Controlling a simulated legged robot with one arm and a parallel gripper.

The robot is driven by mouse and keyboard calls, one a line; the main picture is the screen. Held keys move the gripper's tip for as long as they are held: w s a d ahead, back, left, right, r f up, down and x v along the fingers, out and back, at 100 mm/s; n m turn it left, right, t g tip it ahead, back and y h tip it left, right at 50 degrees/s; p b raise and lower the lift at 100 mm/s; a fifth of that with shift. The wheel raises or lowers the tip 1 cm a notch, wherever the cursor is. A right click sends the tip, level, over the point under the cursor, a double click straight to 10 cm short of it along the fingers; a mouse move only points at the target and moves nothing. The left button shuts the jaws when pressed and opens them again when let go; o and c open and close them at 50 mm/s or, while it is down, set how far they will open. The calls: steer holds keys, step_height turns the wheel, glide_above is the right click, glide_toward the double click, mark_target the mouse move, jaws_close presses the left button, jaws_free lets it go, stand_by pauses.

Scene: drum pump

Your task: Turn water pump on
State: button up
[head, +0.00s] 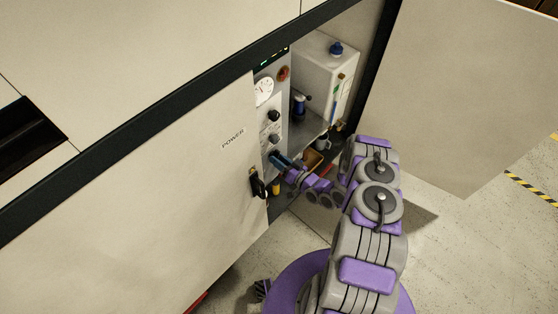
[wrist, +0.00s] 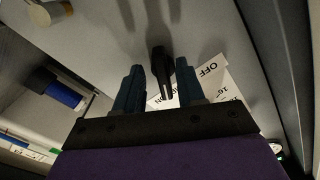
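A black rotary switch (wrist: 161,68) shows in the wrist view on a grey panel, beside a white label (wrist: 212,74) reading OFF, with other lettering partly hidden. My gripper (wrist: 160,82) is open, with one blue finger on each side of the switch. Gaps show on both sides, narrower at the right finger; I cannot tell about contact. In the head view my gripper (head: 279,161) is at the lower part of the control panel (head: 271,99) inside the open cabinet. There the switch at my gripper is not clearly visible.
The panel carries a round gauge (head: 264,91), a red knob (head: 283,73) and dark knobs above my gripper. A white tank (head: 325,75) stands behind it. The open door (head: 465,90) is at right. A black latch (head: 258,184) sticks out from the POWER cover (head: 170,195).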

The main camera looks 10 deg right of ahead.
steer(key=p+v, duration=0.3)
steer(key=v, duration=1.4)
steer(key=shift+d, duration=0.2)
